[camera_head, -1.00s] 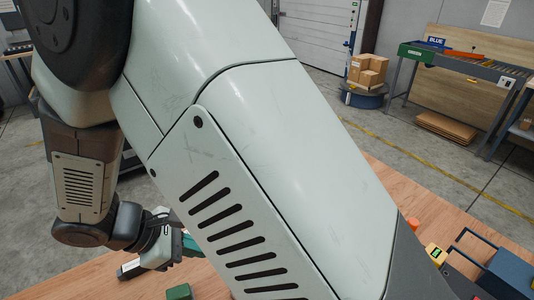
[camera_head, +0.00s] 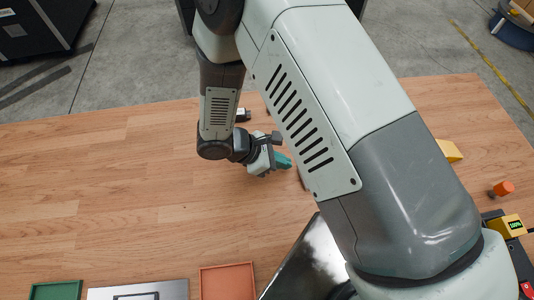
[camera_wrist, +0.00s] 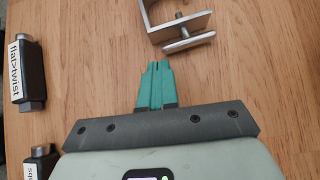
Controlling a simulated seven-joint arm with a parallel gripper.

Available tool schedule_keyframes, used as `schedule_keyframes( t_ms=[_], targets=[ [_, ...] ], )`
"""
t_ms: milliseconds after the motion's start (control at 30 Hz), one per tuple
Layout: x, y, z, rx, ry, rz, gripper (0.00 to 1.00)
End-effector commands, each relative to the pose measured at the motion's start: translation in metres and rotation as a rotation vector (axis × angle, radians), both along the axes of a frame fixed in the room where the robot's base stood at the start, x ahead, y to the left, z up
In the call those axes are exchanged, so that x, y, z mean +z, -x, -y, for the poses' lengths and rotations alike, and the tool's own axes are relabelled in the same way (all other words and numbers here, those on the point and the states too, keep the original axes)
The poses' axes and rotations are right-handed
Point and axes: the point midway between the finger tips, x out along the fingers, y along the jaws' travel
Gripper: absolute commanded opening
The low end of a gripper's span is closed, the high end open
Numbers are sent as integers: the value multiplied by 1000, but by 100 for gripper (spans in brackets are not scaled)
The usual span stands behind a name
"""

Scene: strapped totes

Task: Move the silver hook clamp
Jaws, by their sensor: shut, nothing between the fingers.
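The silver hook clamp (camera_wrist: 188,24) is a bent metal bracket with a screw and a cross bar, lying on the wooden table at the top of the wrist view and cut off by its edge. My gripper (camera_wrist: 156,66) has its teal fingers shut together, with nothing between them. The fingertips are just below the clamp in the wrist view, apart from it in the picture. In the head view my gripper (camera_head: 286,161) is over the middle of the table, and I cannot make out the clamp there; my arm covers part of that area.
Two black labelled blocks, one reading "flat>twist" (camera_wrist: 28,73) and another (camera_wrist: 41,163), lie left in the wrist view. In the head view, a green tray (camera_head: 56,286), a metal plate (camera_head: 105,293) and an orange-red tray (camera_head: 228,266) line the front. The table's left is clear.

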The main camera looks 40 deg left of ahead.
Motion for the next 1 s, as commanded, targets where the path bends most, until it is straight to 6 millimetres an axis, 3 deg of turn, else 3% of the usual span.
schedule_keyframes(
  t_ms=[200,767,1000],
  targets=[
    [3,-20,20,-1,0,2,0],
    [3,-31,29,-3,-1,3,0],
    [3,-75,75,-6,1,4,0]
  ],
)
